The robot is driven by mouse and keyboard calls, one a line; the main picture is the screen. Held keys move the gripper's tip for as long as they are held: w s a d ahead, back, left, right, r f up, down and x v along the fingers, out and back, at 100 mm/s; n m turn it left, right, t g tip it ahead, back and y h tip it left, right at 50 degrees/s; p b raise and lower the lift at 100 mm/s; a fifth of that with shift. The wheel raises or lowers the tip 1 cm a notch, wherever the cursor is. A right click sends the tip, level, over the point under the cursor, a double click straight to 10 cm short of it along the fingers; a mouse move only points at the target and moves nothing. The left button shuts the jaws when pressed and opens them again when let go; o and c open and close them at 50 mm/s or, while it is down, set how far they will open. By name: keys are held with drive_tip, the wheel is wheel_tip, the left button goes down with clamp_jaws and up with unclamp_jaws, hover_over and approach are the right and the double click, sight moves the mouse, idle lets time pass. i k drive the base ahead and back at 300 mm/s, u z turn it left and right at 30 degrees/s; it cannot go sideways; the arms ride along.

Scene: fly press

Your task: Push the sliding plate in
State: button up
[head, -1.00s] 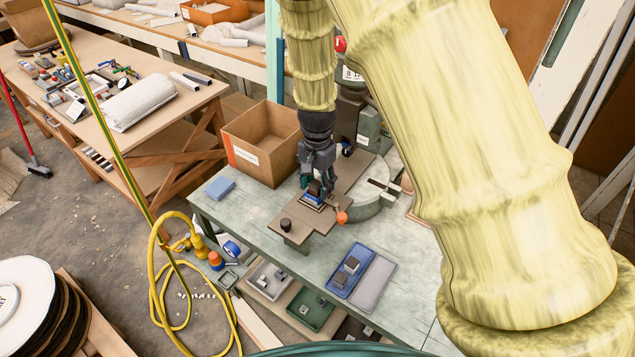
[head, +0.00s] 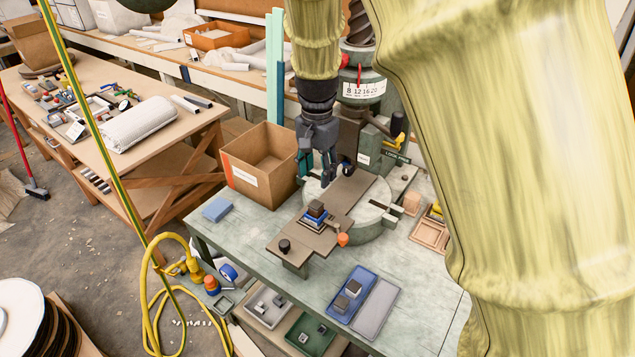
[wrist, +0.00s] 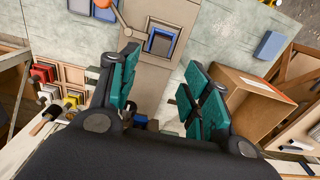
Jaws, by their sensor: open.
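The brown sliding plate (head: 283,232) sticks out toward the front from the round bed of the fly press (head: 372,225). It has a black knob (head: 284,246) at its outer end and an orange ball (head: 342,239) at its side. A grey block (head: 316,208) sits in a blue holder (head: 314,219) on the plate; the block also shows in the wrist view (wrist: 162,42). My gripper (head: 327,180) is open and empty, above the plate behind the block, toward the press. Its teal fingers (wrist: 160,95) stand apart in the wrist view.
A cardboard box (head: 262,165) stands left of the press, with a blue block (head: 216,209) near it. A blue tray (head: 352,294) with grey blocks and a grey tray (head: 375,305) lie at the front. A wooden tray (head: 430,233) is at the right. Bench space left of the plate is clear.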

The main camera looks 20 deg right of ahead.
sight(296, 242)
drive_tip(key=k, duration=1)
